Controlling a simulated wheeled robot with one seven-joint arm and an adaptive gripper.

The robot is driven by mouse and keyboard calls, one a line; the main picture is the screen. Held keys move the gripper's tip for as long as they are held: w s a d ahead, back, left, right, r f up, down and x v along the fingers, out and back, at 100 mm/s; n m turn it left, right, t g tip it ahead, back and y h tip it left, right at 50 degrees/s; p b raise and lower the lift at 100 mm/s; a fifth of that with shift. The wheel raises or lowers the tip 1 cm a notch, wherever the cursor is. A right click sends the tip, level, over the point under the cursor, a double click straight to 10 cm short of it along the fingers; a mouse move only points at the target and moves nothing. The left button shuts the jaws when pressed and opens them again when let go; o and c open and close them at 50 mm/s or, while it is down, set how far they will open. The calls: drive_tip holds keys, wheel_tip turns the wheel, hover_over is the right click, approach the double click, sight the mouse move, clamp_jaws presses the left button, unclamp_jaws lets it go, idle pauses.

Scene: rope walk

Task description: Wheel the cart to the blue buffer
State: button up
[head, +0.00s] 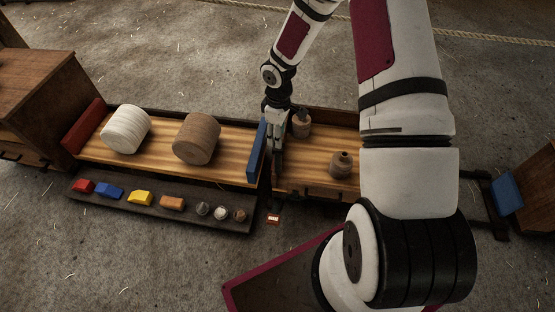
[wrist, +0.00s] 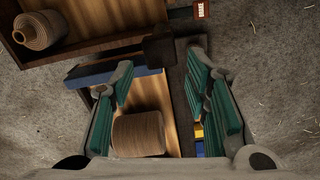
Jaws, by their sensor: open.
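The wooden cart (head: 318,185) carries cone-shaped brown spools and stands mid-row, partly hidden by my arm. The blue buffer (head: 507,195) is at the far right, beside a wooden block; a gap with dark rails separates it from the cart. My gripper (head: 277,160) points down at the cart's left end, beside an upright blue board (head: 257,150). In the wrist view my gripper (wrist: 158,68) is open, its green-padded fingers apart. A dark block (wrist: 160,46) lies around the fingertips, by the blue board's top; contact cannot be told. A small brake tag (head: 273,218) is near the cart's front left corner.
A wooden bed (head: 160,160) left of the cart bears a white spool (head: 125,130) and a brown spool (head: 196,138). A red board (head: 85,125) stands at its left end. A dark tray (head: 150,215) with coloured blocks lies in front. Open floor surrounds the row.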

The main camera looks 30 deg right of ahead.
sight(278, 158)
wheel_tip(278, 158, down, 13)
drive_tip(key=b, duration=0.4)
drive_tip(key=shift+f, duration=0.2)
clamp_jaws()
